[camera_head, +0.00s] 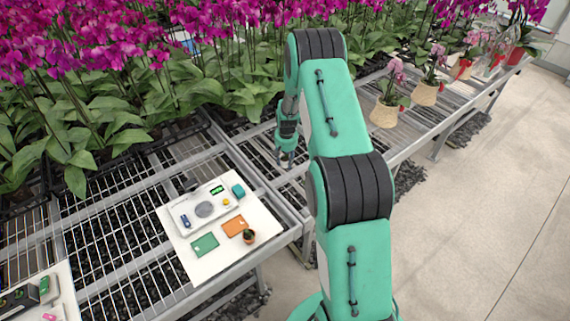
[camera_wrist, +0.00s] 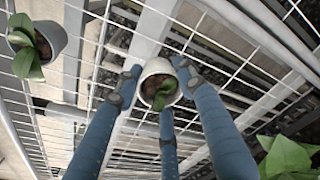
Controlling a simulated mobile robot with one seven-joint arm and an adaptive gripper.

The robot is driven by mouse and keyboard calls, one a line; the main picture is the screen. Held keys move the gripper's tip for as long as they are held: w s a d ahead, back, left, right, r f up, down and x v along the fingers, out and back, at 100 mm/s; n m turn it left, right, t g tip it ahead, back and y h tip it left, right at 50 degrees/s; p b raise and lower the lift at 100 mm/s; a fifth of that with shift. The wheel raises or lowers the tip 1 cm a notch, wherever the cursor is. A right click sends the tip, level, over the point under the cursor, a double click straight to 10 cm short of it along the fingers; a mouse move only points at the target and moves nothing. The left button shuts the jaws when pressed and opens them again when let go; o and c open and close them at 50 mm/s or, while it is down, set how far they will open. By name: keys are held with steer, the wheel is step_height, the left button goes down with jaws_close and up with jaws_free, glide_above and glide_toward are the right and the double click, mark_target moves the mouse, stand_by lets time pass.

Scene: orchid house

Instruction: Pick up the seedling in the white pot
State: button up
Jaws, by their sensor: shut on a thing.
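The white pot (camera_wrist: 149,70) with a green-leaved seedling (camera_wrist: 164,95) is in the middle of the wrist view. My gripper (camera_wrist: 157,76) has its blue fingers around the pot and is shut on it. In the head view my gripper (camera_head: 286,157) hangs over the wire bench, right of the white board. The white pot cannot be made out there. Whether it touches the bench mesh I cannot tell.
A grey pot with a seedling (camera_wrist: 50,38) stands at the upper left of the wrist view. Tall purple orchids (camera_head: 120,60) crowd behind. Several wicker-potted orchids (camera_head: 384,112) line the right.

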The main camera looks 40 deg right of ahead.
steer(key=s+a, duration=0.2)
steer(key=s, duration=0.2)
steer(key=s+a, duration=0.2)
steer(key=s, duration=0.3)
steer(key=s+a+r+p, duration=0.1)
steer(key=s+a, duration=0.2)
steer(key=s, duration=0.2)
